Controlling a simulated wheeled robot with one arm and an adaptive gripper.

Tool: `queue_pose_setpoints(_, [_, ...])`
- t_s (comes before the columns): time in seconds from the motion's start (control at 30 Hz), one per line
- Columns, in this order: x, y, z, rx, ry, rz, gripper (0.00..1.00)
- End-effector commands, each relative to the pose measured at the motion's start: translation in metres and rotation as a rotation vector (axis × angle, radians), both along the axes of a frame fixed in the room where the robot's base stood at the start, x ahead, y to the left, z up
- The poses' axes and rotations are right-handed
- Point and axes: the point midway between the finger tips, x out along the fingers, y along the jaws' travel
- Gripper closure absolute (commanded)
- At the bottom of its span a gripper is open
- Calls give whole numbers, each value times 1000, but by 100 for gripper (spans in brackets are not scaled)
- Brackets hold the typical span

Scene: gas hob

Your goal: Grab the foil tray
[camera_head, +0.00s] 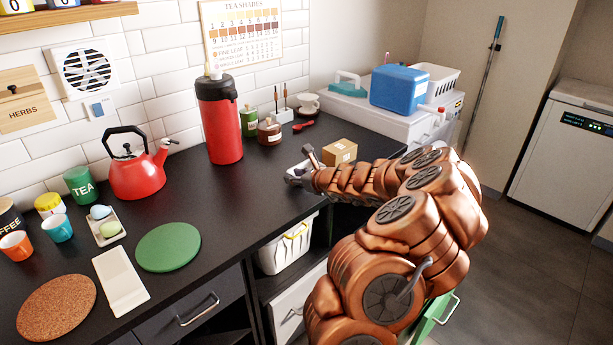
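My copper-coloured arm reaches in from the lower right over the black counter. My gripper (300,172) is at its far end, low over the counter, left of a small cardboard box. A small pale silvery shape (299,168) shows at the fingers. It may be part of the foil tray, but it is too small and too covered by the gripper to be sure. I cannot tell whether the fingers touch it or are closed on it. No other foil tray shows clearly.
The cardboard box (339,152) stands close beside my gripper. Behind are a red flask (219,120), jars (269,132) and a red spoon (304,126). A red kettle (137,172) and green mat (168,247) are left. The counter left of my gripper is clear.

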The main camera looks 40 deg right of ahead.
Motion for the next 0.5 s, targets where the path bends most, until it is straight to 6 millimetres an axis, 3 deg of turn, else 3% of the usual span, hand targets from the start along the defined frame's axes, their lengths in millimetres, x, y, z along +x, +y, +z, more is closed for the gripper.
queue_pose_setpoints(0.37, [5, -1, -2, 0, 0, -1, 68])
queue_pose_setpoints(0.5, [5, -1, -2, -1, 0, -1, 82])
